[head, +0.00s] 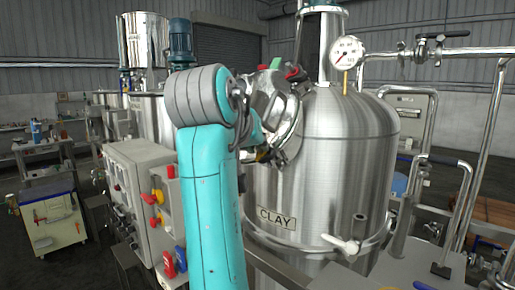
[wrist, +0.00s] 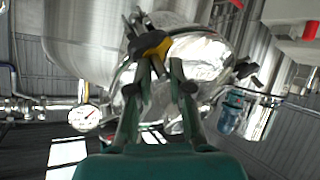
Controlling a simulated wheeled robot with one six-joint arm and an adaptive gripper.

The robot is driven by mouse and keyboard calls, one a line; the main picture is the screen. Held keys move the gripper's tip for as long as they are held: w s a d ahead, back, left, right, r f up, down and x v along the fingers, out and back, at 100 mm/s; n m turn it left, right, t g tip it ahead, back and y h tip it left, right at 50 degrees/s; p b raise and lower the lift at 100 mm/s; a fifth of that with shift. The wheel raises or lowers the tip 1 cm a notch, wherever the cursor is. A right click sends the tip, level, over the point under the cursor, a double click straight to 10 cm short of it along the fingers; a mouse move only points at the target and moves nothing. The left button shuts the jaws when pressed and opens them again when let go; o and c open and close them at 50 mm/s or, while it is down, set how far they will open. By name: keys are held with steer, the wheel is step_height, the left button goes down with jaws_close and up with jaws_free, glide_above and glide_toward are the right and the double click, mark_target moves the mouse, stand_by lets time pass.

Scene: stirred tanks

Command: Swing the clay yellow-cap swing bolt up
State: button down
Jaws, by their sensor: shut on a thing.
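The clay tank (head: 325,150) is a brushed steel vessel with a CLAY plate (head: 276,218) on its front. In the wrist view, the yellow-cap swing bolt (wrist: 153,46) shows a yellow and black end against a shiny steel manway (wrist: 203,52). My gripper (wrist: 160,78) has its fingers closed in on the bolt just below the yellow part. In the head view, the manway (head: 285,115) is at the tank's upper left, partly behind my teal arm. My arm hides most of the gripper there, and the yellow cap cannot be made out.
Green (head: 276,63) and red (head: 294,73) parts sit at the manway's top. A pressure gauge (head: 346,51) and piping stand at the tank's right. A control box (head: 140,200) with red and yellow parts is left of my arm. Open floor shows at far left.

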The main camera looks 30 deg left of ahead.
steer(key=shift+a, duration=0.35)
steer(key=c, duration=1.3)
jaws_free()
steer(key=shift+w, duration=0.1)
steer(key=shift+o, duration=0.4)
steer(key=shift+a, duration=0.2)
steer(key=shift+d, duration=0.1)
steer(key=shift+d, duration=0.1)
steer(key=v, duration=1.2)
steer(key=shift+r, duration=0.1)
